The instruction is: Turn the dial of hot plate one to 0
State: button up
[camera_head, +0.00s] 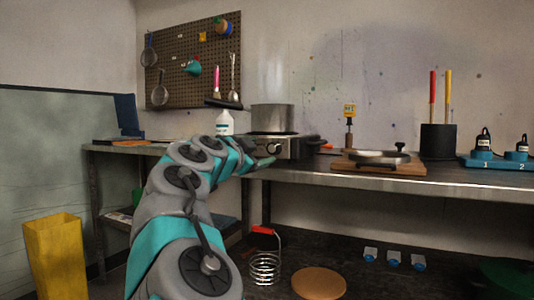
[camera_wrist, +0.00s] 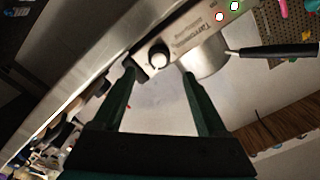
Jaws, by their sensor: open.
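The steel hot plate (camera_head: 286,147) stands on the bench with a metal pot (camera_head: 272,118) on it. In the wrist view, the hot plate's front (camera_wrist: 185,36) has a round dial (camera_wrist: 159,57) with a dark rim and pale face. I cannot read its setting or any plate number. My gripper (camera_wrist: 159,74) is open and empty. Its two dark green fingers point at the front, with the dial between and just beyond their tips; I see no clear contact. In the head view, my gripper (camera_head: 266,163) is at the hot plate's front, partly hidden by my arm.
The pot's black handle (camera_head: 223,104) sticks out left above a white bottle (camera_head: 224,123). A wooden board (camera_head: 378,166) with a pan lies to the right. A yellow bin (camera_head: 55,258) stands at lower left.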

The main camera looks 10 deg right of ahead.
aim_at(272, 149)
jog(key=shift+x, duration=3.35)
jog(key=shift+c, duration=0.2)
grip_shut()
